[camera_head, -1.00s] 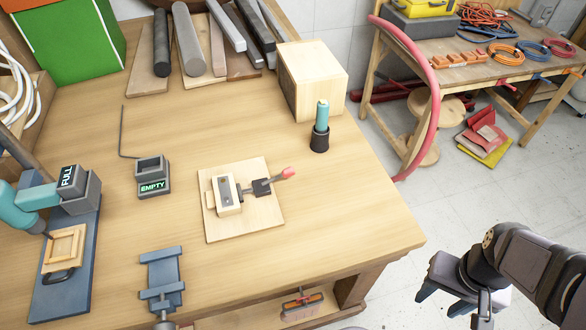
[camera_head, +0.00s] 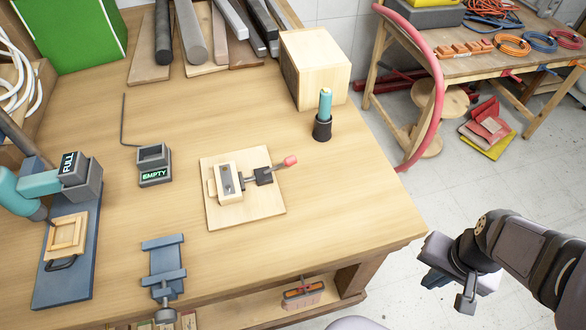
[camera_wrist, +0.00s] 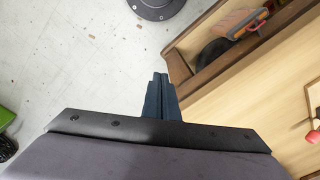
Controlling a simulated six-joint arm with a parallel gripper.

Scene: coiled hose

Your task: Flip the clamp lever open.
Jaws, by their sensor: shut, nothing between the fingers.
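The toggle clamp (camera_head: 230,182) is fixed on a light wooden board (camera_head: 268,213) on the workbench. Its lever has a red tip (camera_head: 290,161) and points right, slightly up, from a dark pivot block (camera_head: 264,176). In the wrist view the lever's red tip (camera_wrist: 312,137) shows at the right edge. My gripper (camera_head: 432,279) is off the bench's right front corner, over the floor, well away from the clamp. In the wrist view its fingers (camera_wrist: 160,78) are together with nothing between them.
A teal-topped bottle (camera_head: 324,115) in a black holder and a wooden box (camera_head: 318,68) stand behind the clamp. A blue vise (camera_head: 165,265) sits at the front, a block marked EMPTY (camera_head: 155,165) to the left. A red hose (camera_head: 437,80) hangs at the right.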

